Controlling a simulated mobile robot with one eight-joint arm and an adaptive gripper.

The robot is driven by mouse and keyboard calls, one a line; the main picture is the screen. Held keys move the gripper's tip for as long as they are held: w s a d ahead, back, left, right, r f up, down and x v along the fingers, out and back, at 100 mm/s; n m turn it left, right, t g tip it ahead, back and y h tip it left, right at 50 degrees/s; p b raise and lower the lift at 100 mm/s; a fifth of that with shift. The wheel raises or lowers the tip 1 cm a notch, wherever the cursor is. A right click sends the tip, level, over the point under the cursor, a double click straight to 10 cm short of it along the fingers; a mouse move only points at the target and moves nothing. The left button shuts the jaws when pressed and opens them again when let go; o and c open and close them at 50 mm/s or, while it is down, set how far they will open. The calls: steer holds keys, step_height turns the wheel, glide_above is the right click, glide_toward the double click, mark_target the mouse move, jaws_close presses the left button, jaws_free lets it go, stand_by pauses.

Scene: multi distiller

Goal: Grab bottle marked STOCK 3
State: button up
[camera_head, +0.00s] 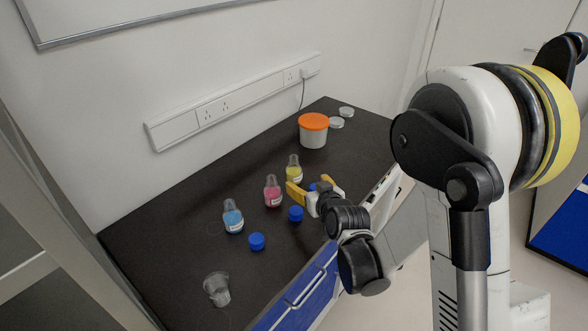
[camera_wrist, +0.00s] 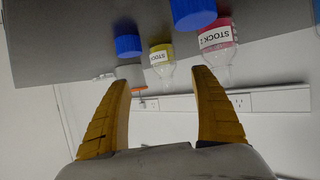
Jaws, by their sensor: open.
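A small clear bottle with yellow liquid (camera_head: 293,170) stands on the black bench in the head view. In the wrist view the yellow bottle (camera_wrist: 161,62) appears upside down between my fingertips and beyond them; its label reads STOCK, but its number is not legible. A pink bottle (camera_head: 272,194) stands to its left; in the wrist view its label (camera_wrist: 215,36) seems to read STOCK 2. A blue bottle (camera_head: 232,218) stands farther left, its label too small to read. My gripper (camera_head: 308,183) is open and empty, close to the yellow bottle, fingers pointing its way (camera_wrist: 160,78).
Blue caps lie in front of the bottles, one (camera_head: 257,242) by the blue bottle and one (camera_head: 296,214) by the pink. Another (camera_wrist: 128,46) is near the yellow bottle. An orange-lidded tub (camera_head: 313,138) stands behind. A clear beaker (camera_head: 217,289) stands at the front left.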

mark_target(296, 175)
steer(key=shift+w+a+f, duration=0.1)
steer(key=shift+a+f, duration=0.1)
steer(key=shift+f, duration=0.15)
steer(key=shift+w+a+f, duration=0.15)
steer(key=shift+w, duration=0.15)
steer(key=b+x, duration=0.1)
steer(key=x, duration=0.2)
steer(key=b+x, duration=0.1)
steer(key=x, duration=0.2)
steer(key=b+x, duration=0.1)
steer(key=x, duration=0.2)
steer(key=shift+w+a, duration=0.35)
steer(key=shift+w, duration=0.1)
steer(key=shift+r, duration=0.25)
steer(key=c, duration=1.4)
